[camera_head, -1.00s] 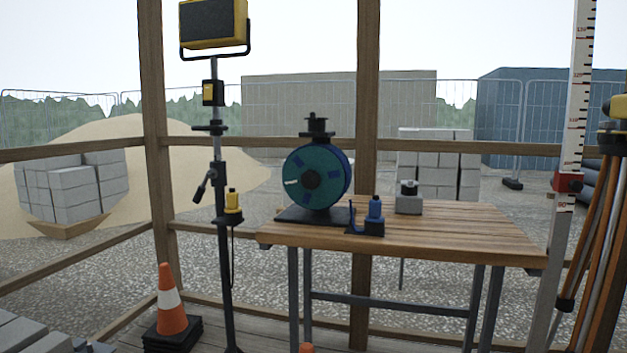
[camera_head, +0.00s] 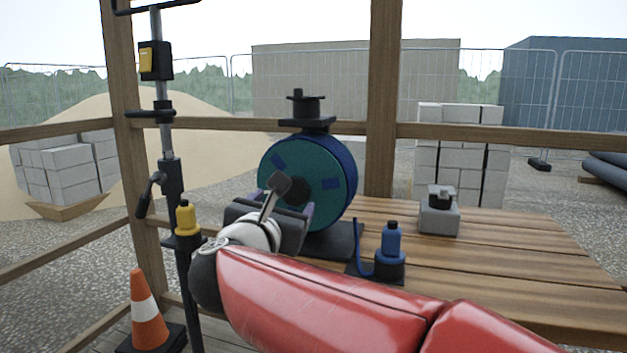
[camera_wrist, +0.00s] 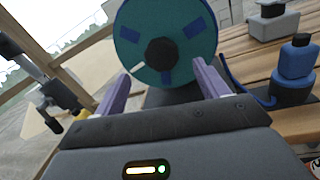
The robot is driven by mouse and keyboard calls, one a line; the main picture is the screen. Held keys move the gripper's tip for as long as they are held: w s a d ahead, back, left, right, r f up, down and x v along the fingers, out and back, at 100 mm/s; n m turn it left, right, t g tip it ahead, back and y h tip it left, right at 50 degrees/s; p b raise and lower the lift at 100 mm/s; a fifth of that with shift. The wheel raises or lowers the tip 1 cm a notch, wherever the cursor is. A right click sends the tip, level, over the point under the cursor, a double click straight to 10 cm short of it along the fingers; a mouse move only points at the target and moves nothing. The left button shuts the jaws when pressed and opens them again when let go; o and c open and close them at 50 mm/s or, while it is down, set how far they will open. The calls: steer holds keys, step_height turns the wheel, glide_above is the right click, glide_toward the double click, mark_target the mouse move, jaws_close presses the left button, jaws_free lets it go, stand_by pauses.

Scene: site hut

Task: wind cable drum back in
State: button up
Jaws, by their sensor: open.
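The cable drum (camera_head: 327,189) is a teal-faced reel with a blue rim and blue patches. It stands upright on a dark base on the wooden table (camera_head: 500,262). In the wrist view the drum (camera_wrist: 191,30) faces me, with a dark round hub at its centre and a small white mark low on its left. My gripper (camera_wrist: 168,88) is open, its two purple fingers pointing at the drum's face with nothing between them. In the head view my red arm and gripper (camera_head: 285,215) cover the drum's lower left. I cannot tell whether the fingers touch it.
A blue bottle-shaped item (camera_head: 391,244) stands in a dark holder right of the drum, with a blue strap beside it. A grey box (camera_head: 439,216) sits farther back. A black lamp stand with a yellow piece (camera_head: 186,218) rises at left. An orange cone (camera_head: 146,310) stands below.

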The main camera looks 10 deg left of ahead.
mark_target(295, 192)
steer(key=shift+m, duration=0.4)
steer(key=w+p, duration=0.1)
steer(key=w, duration=0.6)
steer(key=shift+w+a+p, duration=0.1)
steer(key=shift+w+p, duration=0.3)
steer(key=c, duration=1.3)
steer(key=shift+c, duration=0.3)
steer(key=shift+f, duration=0.1)
